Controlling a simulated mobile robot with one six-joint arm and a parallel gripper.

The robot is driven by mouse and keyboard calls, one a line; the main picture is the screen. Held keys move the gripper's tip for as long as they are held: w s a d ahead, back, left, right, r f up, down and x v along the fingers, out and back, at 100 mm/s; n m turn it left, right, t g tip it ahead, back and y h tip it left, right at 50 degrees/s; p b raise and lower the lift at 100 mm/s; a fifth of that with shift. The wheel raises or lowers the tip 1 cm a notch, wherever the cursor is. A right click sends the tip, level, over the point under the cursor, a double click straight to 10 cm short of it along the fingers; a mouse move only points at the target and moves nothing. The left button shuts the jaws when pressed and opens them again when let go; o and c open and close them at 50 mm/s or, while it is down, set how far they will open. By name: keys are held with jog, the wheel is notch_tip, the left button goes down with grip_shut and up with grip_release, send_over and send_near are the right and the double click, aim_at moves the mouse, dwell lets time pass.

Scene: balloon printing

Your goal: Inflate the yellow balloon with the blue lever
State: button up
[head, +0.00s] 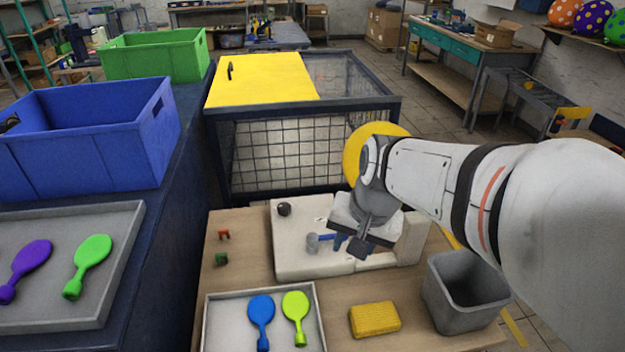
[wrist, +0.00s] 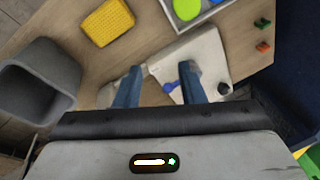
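A yellow-green balloon (head: 295,306), the closest to yellow in view, lies flat beside a blue balloon in the grey tray on the wooden table. The white machine (head: 290,255) stands behind that tray. Its blue lever (head: 327,237) and grey knob-like end (head: 312,243) show left of my gripper. My gripper (head: 349,246) is above the machine, pointing down. In the wrist view, my gripper's two blue fingers (wrist: 160,88) are spread apart, and the blue lever (wrist: 170,87) appears between them. Contact with the lever cannot be seen. I see no balloon on the machine.
A yellow sponge-like block (head: 375,319) and a grey bin (head: 464,290) stand right of the balloon tray (head: 207,325). A black knob (head: 284,209) is on the machine. Small red (head: 223,234) and green (head: 221,259) pieces lie left. A yellow-topped cage (head: 262,80) stands behind.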

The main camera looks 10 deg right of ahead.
jog(key=w+d+f+m+y, duration=0.1)
jog(key=w+f+m+y, duration=0.15)
jog(key=w+m, duration=0.5)
jog(key=m, duration=0.5)
send_near(329, 235)
jog(key=shift+y, duration=0.35)
jog(key=x, duration=0.8)
jog(key=shift+d+f+b, duration=0.15)
jog(key=shift+d+b, duration=0.1)
jog(key=shift+b, duration=0.15)
grip_shut()
